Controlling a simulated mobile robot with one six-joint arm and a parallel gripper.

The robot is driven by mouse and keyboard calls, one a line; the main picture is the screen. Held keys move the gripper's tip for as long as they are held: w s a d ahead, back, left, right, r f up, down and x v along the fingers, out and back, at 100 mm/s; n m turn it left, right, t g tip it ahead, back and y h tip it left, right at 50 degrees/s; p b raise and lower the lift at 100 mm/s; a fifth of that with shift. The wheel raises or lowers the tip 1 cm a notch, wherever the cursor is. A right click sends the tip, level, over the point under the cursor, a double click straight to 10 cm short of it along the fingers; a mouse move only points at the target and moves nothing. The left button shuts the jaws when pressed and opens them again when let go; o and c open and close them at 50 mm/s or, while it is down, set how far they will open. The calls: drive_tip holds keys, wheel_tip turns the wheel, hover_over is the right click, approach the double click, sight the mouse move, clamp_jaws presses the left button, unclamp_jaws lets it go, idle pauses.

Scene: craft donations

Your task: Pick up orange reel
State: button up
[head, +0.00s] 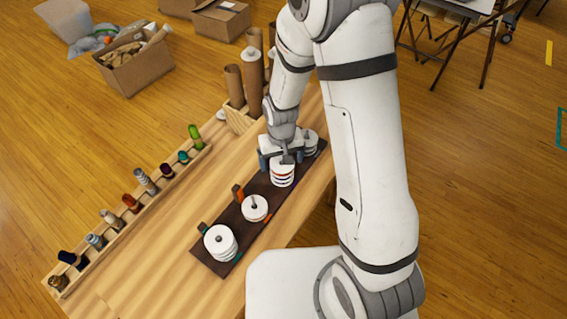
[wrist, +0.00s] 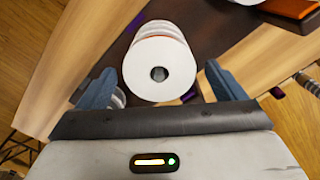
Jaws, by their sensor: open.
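A stack of white-rimmed reels (head: 282,174) stands on the dark board under my gripper (head: 281,158); thin reddish-orange and dark bands show between its discs. In the wrist view the top white disc (wrist: 150,72) with its dark centre hole faces me. My gripper (wrist: 161,88) is open, with one blue-grey finger left and one right of the stack, and gaps on both sides. A single white reel (head: 256,208) beside an orange marker (head: 238,192) sits nearer on the board. I cannot tell for sure which reel is the orange one.
The dark board (head: 217,263) lies on a wooden table; another white reel stack (head: 221,243) stands at its near end and one (head: 310,144) at its far end. A rack of thread spools (head: 112,232) runs along the left. Brown tubes (head: 253,66) stand behind.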

sight(281, 160)
drive_tip(key=shift+c, duration=0.3)
drive_tip(key=c, duration=1)
wheel_tip(281, 160, up, 10)
drive_tip(key=shift+b, duration=0.3)
